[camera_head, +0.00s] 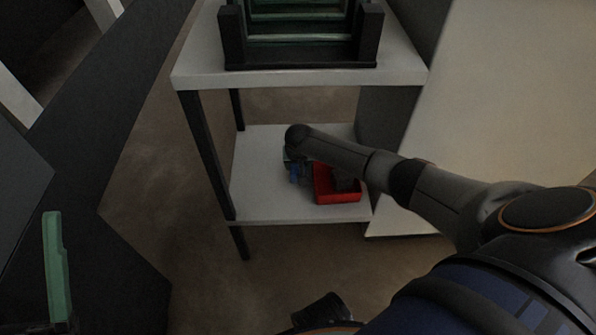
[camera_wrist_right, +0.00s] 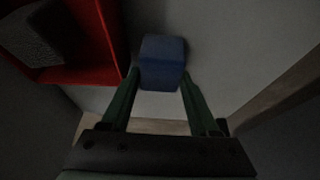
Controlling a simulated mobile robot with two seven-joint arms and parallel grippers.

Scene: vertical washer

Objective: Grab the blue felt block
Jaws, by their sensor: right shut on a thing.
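The blue felt block (camera_wrist_right: 162,62) is in the right wrist view, between the green fingertips of my right gripper (camera_wrist_right: 160,78), which is shut on it. In the head view a small blue patch of the block (camera_head: 294,174) shows beside the red bin, on or just above the lower shelf. My right gripper (camera_head: 297,166) is there under the end of my right arm, mostly hidden by the wrist. One green finger of my left gripper (camera_head: 55,270) shows at the lower left edge, away from the shelf; its opening cannot be told.
The red bin (camera_head: 337,197) sits on the white lower shelf (camera_head: 265,205), right of the block, with a dark grey thing (camera_wrist_right: 40,36) in it. The upper shelf (camera_head: 300,78) holds a black and green rack (camera_head: 300,50) above. Dark shelf legs (camera_head: 207,155) stand at the left.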

